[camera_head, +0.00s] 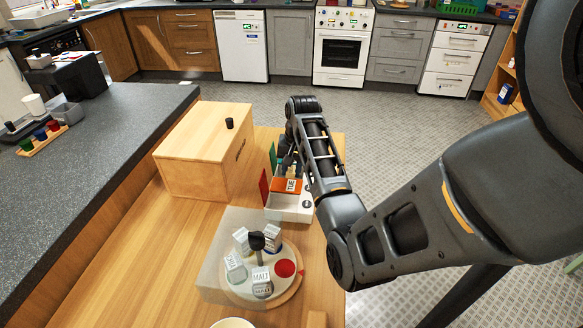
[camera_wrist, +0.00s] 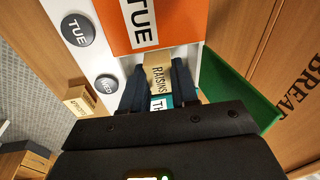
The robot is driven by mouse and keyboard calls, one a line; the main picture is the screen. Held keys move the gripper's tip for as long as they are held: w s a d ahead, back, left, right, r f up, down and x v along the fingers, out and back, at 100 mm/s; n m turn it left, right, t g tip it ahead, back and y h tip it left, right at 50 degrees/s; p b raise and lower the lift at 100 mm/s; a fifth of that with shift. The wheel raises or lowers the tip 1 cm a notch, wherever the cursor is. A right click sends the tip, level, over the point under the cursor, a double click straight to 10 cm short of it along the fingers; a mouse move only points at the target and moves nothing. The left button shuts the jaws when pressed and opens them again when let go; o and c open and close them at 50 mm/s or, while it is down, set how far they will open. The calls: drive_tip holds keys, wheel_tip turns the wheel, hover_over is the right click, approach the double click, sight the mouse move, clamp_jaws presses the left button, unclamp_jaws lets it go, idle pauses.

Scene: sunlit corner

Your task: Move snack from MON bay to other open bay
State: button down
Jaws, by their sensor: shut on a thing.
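The white day organizer (camera_head: 285,214) stands on the wooden table. Its red lid (camera_head: 264,187) stands open at the near end, and the green lid (camera_wrist: 245,95) stands open farther along. The orange TUE lid (camera_wrist: 150,25) and a teal lid (camera_wrist: 180,98), with TH showing, are shut. The snack, a tan box marked RAISINS (camera_wrist: 158,78), is between my gripper's dark fingers (camera_wrist: 157,85), shut on it. It is at the open bay between the orange and teal lids, beside the WED button (camera_wrist: 109,84). How deep it sits cannot be told. In the head view my wrist hides it.
A wooden bread box (camera_head: 203,150) stands close left of the organizer. A small tan box (camera_wrist: 80,100) lies past the organizer's button side. The grey counter (camera_head: 90,170) runs along the left.

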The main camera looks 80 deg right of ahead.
drive_tip(key=shift+f+b, duration=0.5)
drive_tip(key=shift+f, duration=0.6)
idle(0.5)
drive_tip(key=c, duration=0.9)
unclamp_jaws()
drive_tip(key=shift+o, duration=0.6)
drive_tip(key=shift+s, duration=0.1)
drive_tip(key=shift+s+a+r, duration=0.1)
drive_tip(key=shift+s+r, duration=0.05)
drive_tip(key=shift+r, duration=1.15)
drive_tip(key=shift+s+a+r, duration=0.1)
drive_tip(key=shift+r, duration=1.2)
drive_tip(key=shift+s+a+r, duration=0.1)
drive_tip(key=shift+s+r, duration=0.05)
drive_tip(key=shift+r, duration=1.15)
drive_tip(key=shift+s, duration=0.1)
